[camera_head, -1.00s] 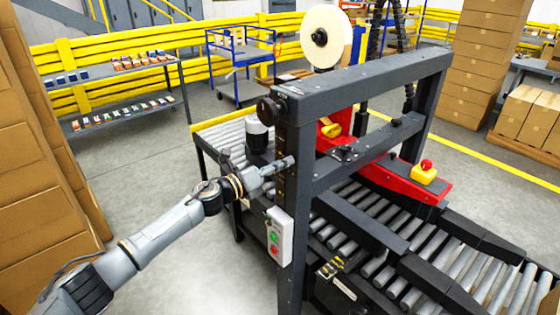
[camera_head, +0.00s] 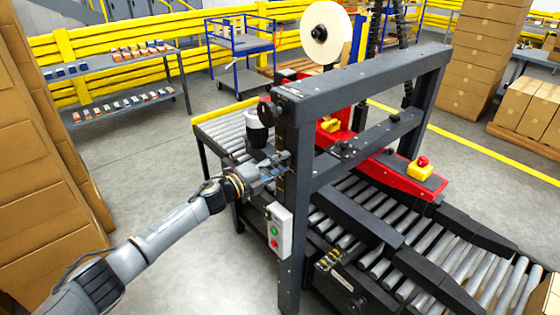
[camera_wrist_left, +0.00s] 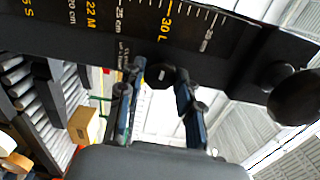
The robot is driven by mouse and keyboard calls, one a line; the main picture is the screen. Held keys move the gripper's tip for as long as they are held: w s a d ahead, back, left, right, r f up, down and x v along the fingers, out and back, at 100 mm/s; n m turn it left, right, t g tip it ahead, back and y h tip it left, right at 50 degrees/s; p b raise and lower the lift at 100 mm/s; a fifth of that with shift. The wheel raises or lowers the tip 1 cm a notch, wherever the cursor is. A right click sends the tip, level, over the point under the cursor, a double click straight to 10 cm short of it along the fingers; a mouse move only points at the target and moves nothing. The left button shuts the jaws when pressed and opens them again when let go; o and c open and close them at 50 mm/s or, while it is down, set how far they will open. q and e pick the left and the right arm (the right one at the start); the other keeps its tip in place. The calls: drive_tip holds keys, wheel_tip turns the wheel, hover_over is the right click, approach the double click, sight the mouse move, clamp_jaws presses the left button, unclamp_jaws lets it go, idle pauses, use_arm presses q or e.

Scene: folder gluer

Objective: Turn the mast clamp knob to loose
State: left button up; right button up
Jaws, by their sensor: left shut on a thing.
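The mast clamp knob (camera_wrist_left: 161,75) is small, dark and round. In the left wrist view it sits at the lower edge of the black scale with yellow marks (camera_wrist_left: 165,25). My left gripper (camera_head: 283,163) reaches the mast (camera_head: 287,205) from the left in the head view. Its two blue-padded fingers (camera_wrist_left: 160,85) stand on either side of the knob and are shut on it. In the head view the fingers hide the knob. My right gripper is not in view.
A black handwheel (camera_head: 270,112) is at the mast top, above the gripper. A control box (camera_head: 279,230) with green and red buttons hangs below it. The roller conveyor (camera_head: 345,235) runs under the frame. Stacked cartons (camera_head: 40,190) stand at left; the floor between is clear.

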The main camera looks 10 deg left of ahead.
use_arm(q)
drive_tip(key=shift+n, duration=0.5)
drive_tip(key=o, duration=1.1)
drive_tip(key=shift+o, duration=0.2)
drive_tip(key=shift+a, duration=0.1)
drive_tip(key=shift+s+a, duration=0.1)
drive_tip(key=shift+s, duration=0.05)
drive_tip(key=v, duration=1.1)
drive_tip(key=shift+s+a, duration=0.2)
drive_tip(key=shift+s, duration=0.05)
